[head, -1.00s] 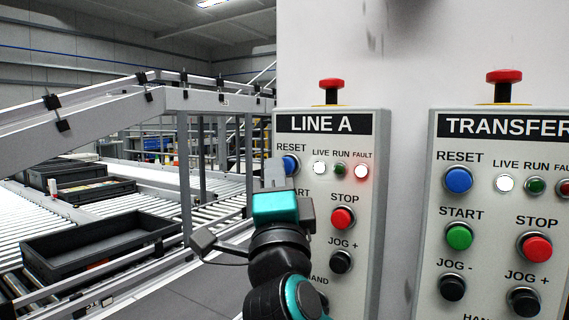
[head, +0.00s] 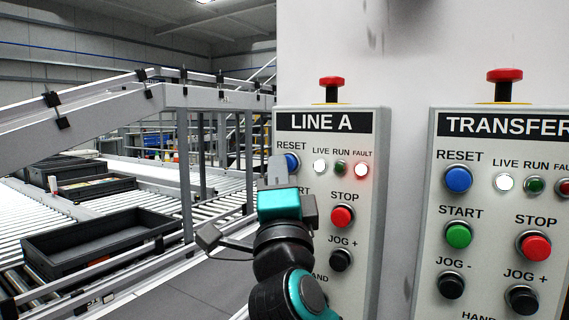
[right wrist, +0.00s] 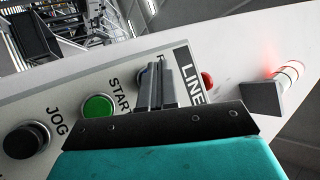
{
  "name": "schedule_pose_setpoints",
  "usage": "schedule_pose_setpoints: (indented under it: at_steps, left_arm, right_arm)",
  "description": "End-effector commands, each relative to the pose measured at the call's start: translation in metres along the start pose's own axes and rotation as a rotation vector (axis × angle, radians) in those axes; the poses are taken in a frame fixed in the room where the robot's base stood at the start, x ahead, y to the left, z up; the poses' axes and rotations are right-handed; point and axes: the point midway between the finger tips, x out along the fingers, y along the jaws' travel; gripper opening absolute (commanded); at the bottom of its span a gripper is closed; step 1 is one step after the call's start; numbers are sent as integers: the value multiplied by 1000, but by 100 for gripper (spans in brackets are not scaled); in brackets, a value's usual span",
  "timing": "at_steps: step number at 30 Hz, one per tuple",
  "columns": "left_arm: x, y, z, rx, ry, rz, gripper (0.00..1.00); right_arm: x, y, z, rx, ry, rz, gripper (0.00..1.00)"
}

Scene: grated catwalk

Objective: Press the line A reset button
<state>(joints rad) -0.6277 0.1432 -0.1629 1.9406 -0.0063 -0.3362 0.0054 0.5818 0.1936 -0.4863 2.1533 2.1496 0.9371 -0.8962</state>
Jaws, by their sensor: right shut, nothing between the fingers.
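The LINE A panel (head: 372,210) is a grey box on a pale wall. Its blue RESET button (head: 292,164) sits at the upper left, its left part covered by my right gripper (head: 277,168). That gripper is shut and empty, its fingertips pointing up in front of the button's left edge; I cannot tell whether they touch it. The LINE A FAULT light (head: 361,170) glows red and the LIVE light (head: 320,167) is white. My left gripper is not in view.
The red STOP button (head: 342,216), black JOG + button (head: 341,260) and a red mushroom button (head: 331,82) are close by. The TRANSFER panel (head: 490,200) stands to the right with its own blue RESET (head: 458,179). Conveyors with dark crates (head: 100,245) are at left.

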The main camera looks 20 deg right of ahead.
Motion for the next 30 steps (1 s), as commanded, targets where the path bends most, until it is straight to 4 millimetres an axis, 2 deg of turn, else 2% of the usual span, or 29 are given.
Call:
schedule_pose_setpoints:
  at_steps: [30]
  left_arm:
    - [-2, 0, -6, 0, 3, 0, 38]
  right_arm:
    - [4, 2, -3, -1, 2, 2, 0]
